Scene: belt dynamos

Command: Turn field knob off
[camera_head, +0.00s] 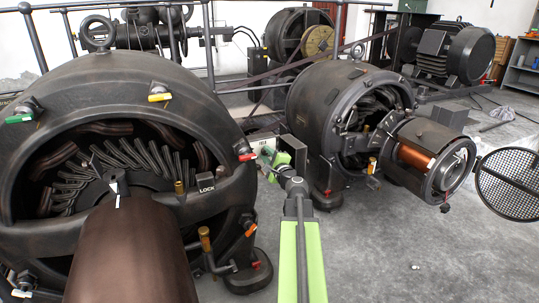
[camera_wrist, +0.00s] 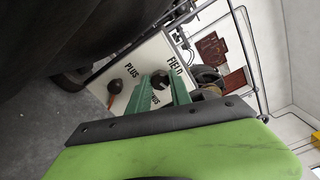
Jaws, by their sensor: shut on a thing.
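A white control panel (camera_wrist: 143,62) with the printed words PLUS and FIELD shows in the wrist view. My gripper (camera_wrist: 160,82) has its two green fingers against this panel, below the word FIELD. The fingers are closed on the small dark field knob (camera_wrist: 159,80), which is mostly hidden between them. A second knob, orange and black (camera_wrist: 114,88), sits on the panel to the left, clear of the fingers. In the head view my gripper (camera_head: 267,160) is between the two dynamos. The panel is largely hidden there, and the knob's setting cannot be read.
The large dark dynamo (camera_head: 110,85) with a LOCK label stands close at left. A second dynamo (camera_head: 335,100) with a copper commutator (camera_head: 414,157) stands to the right, beside a round mesh cover (camera_head: 508,184). Railings (camera_head: 208,45) run behind. Grey floor (camera_head: 400,255) is free at the front right.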

